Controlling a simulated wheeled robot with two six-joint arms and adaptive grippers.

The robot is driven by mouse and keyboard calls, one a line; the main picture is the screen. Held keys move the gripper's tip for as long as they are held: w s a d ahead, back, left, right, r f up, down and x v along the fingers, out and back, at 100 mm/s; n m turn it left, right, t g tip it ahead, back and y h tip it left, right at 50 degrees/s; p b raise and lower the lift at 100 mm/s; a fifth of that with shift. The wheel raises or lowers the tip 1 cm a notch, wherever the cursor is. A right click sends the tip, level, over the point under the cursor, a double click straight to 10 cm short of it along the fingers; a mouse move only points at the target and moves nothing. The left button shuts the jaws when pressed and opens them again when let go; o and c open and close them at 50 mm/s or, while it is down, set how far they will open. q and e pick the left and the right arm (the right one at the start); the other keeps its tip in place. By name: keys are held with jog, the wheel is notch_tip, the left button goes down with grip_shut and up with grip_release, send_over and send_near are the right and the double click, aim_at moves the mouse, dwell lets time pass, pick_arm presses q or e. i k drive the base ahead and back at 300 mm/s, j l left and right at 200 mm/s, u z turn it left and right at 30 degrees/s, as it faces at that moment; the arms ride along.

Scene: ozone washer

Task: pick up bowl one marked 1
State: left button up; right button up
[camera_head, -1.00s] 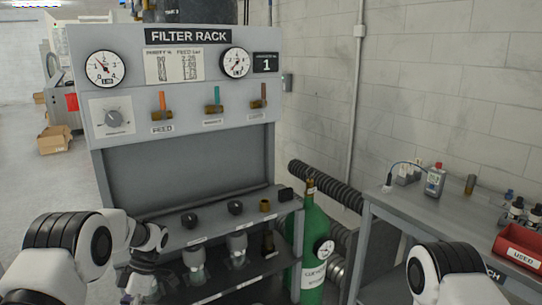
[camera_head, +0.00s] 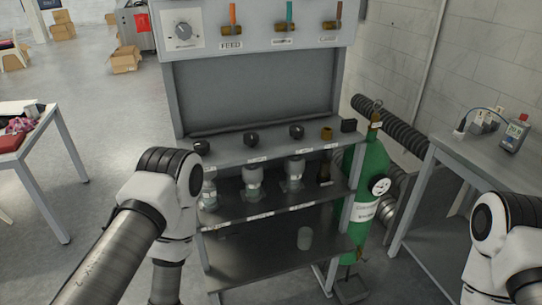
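Several bowl-like cups stand on the rack's middle shelf (camera_head: 226,221): a clear one (camera_head: 208,197) at the left and two grey-topped ones (camera_head: 252,183) and (camera_head: 293,176). A dark narrow piece (camera_head: 325,172) stands at the right. A grey cup (camera_head: 304,238) stands alone on the lower shelf. I cannot read a number 1 on any of these, so I cannot tell which is bowl one. My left arm is in front of the rack's left side and my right arm is at the right edge. Neither gripper shows.
Black round caps (camera_head: 251,140) and a brass fitting (camera_head: 326,133) line the upper ledge. A green cylinder (camera_head: 367,185) stands against the rack's right side. A grey bench (camera_head: 464,158) is at the right, a white table (camera_head: 45,145) at the left.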

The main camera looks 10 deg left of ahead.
aim_at(210, 201)
jog(key=u, duration=0.9)
